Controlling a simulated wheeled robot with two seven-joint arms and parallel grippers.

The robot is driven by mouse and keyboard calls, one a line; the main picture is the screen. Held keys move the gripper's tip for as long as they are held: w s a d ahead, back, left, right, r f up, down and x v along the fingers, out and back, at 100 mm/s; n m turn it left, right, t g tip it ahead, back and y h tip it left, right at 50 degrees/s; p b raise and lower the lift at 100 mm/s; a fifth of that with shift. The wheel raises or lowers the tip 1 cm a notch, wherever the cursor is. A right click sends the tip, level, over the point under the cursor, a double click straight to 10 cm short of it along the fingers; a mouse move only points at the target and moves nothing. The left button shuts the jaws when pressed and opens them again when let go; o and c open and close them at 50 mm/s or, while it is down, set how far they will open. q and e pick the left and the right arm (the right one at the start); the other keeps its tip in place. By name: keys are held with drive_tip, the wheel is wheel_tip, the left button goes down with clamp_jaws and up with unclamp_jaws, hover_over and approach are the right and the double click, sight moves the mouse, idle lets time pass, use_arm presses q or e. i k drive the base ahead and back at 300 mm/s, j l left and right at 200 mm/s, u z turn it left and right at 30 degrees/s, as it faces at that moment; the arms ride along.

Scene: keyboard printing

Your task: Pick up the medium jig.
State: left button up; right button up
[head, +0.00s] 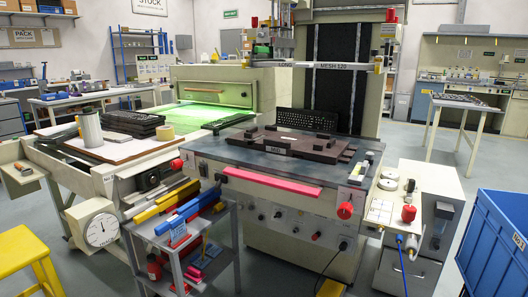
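I cannot tell for certain which thing is the medium jig. A dark brown, flat jig-like plate (312,143) with raised blocks lies on the grey bed (230,151) of the printing machine in the middle. A small pale label (277,148) on its front is too small to read surely. Another dark board with keys (307,122) stands behind it at the back of the bed. Neither of my grippers is in view.
A grey cart (188,254) with yellow, blue and red bars stands in front left. A table (92,150) at left holds stacked black keyboards (133,122). A yellow stool (22,256) and a blue crate (497,240) stand at the sides. A pink bar (272,183) fronts the machine.

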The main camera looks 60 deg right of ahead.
sight(322, 148)
drive_tip(key=z, duration=2.1)
drive_tip(key=i+j+z, duration=0.15)
drive_tip(key=i, duration=0.2)
drive_tip(key=i+z, duration=0.15)
drive_tip(key=i, duration=0.15)
